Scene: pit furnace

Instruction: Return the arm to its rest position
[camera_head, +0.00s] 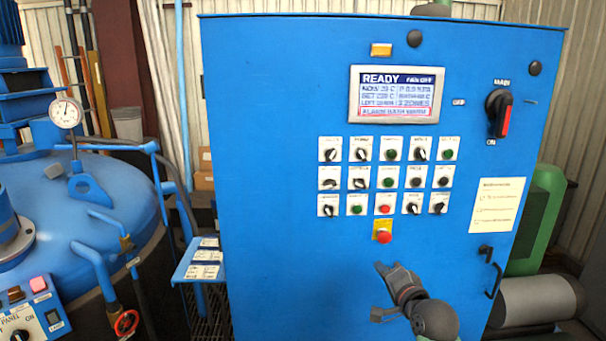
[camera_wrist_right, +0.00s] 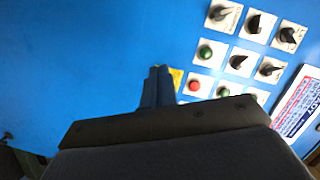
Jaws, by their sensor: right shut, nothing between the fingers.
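My right gripper (camera_head: 382,268) is in front of the lower part of a blue control cabinet (camera_head: 290,260), below the red emergency button (camera_head: 384,237) on its yellow plate. Its fingers are shut and empty. In the right wrist view the closed fingers (camera_wrist_right: 157,72) point at the blue panel, beside the yellow plate; whether they touch the panel I cannot tell. My right forearm comes in from the bottom of the head view. My left gripper is not in view.
The cabinet carries a display (camera_head: 396,94) reading READY, rows of knobs and buttons, a main switch (camera_head: 499,113) and a black handle (camera_head: 491,270). A blue furnace lid (camera_head: 80,190) with a gauge (camera_head: 66,112) stands left. A small shelf with cards (camera_head: 205,262) juts out between them.

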